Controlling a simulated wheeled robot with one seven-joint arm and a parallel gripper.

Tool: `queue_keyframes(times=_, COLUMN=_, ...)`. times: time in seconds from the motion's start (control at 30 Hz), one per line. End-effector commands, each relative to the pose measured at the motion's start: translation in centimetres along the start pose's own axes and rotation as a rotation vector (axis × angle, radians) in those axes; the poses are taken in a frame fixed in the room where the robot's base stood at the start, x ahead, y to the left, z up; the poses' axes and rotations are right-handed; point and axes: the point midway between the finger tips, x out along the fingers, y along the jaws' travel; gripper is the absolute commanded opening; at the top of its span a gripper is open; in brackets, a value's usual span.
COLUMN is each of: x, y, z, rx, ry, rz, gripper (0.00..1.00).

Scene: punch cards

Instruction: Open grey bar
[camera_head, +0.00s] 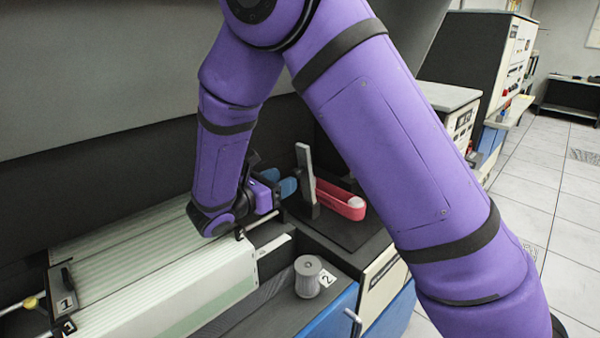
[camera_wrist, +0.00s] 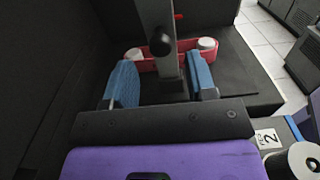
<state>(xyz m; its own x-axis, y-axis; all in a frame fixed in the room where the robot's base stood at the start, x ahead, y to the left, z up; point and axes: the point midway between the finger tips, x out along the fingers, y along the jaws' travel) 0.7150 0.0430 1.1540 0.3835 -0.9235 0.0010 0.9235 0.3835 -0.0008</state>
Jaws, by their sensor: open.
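The grey bar (camera_head: 305,172) stands nearly upright on a dark surface, just right of my gripper (camera_head: 287,188) in the head view. In the wrist view the grey bar (camera_wrist: 157,18) rises ahead, with a black knob on its near side. The two blue fingers of my gripper (camera_wrist: 160,68) are spread apart, one on each side of the bar's lower part. I see nothing held, and a gap shows between the bar and each finger. My forearm hides part of the area behind the gripper in the head view.
A red, rounded part (camera_head: 340,201) with white ends lies just behind the bar. A ribbed grey cylinder (camera_head: 308,277) stands near a "2" label. A pale ribbed tray (camera_head: 150,265) marked "1" lies to the left. A dark wall rises behind.

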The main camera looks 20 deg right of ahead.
Motion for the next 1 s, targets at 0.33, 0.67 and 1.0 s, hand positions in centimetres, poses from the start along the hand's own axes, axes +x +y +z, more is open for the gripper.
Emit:
queue_keyframes(times=0.33, x=5.5, y=-0.1, z=0.0, rx=0.001, ry=0.001, rz=-0.003, gripper=0.52)
queue_keyframes(times=0.67, x=6.7, y=-0.1, z=0.0, rx=0.001, ry=0.001, rz=-0.001, gripper=0.52)
queue_keyframes(times=1.0, x=6.7, y=0.0, z=0.0, rx=0.001, ry=0.001, rz=-0.001, gripper=0.08)
